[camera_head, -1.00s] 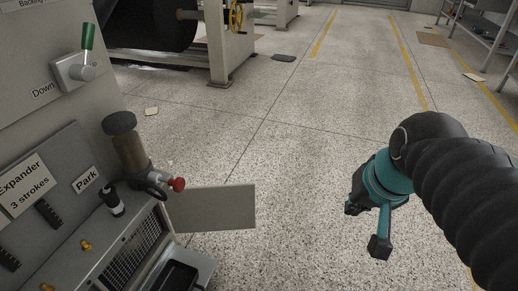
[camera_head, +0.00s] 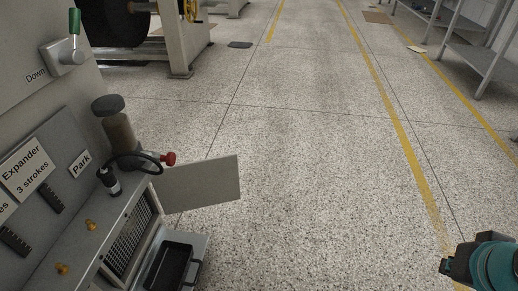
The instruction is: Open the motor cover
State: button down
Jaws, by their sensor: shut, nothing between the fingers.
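No part is labelled as the motor cover, so I cannot tell for sure which one it is. A flat grey panel (camera_head: 207,186) juts out to the right from the end of the grey machine, like a hinged door standing out. A vented grille (camera_head: 130,240) is on the machine's side, with an open-looking black recessed tray (camera_head: 168,265) beside it. My teal and black gripper (camera_head: 447,268) is at the bottom right corner, partly cut off by the frame edge. It is shut and empty, far to the right of the panel and touching nothing.
The machine holds a green-handled lever (camera_head: 74,40), a cylinder (camera_head: 119,125) and a red knob (camera_head: 168,159). Another machine (camera_head: 181,50) stands at the back left. Metal shelving (camera_head: 470,45) is at the upper right. The speckled floor between is wide and clear.

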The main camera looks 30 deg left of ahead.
aim_at(202, 183)
jog(key=z, duration=0.1)
jog(key=i, duration=0.6)
jog(key=u, duration=0.75)
jog(key=i, duration=0.6)
jog(key=u, duration=0.75)
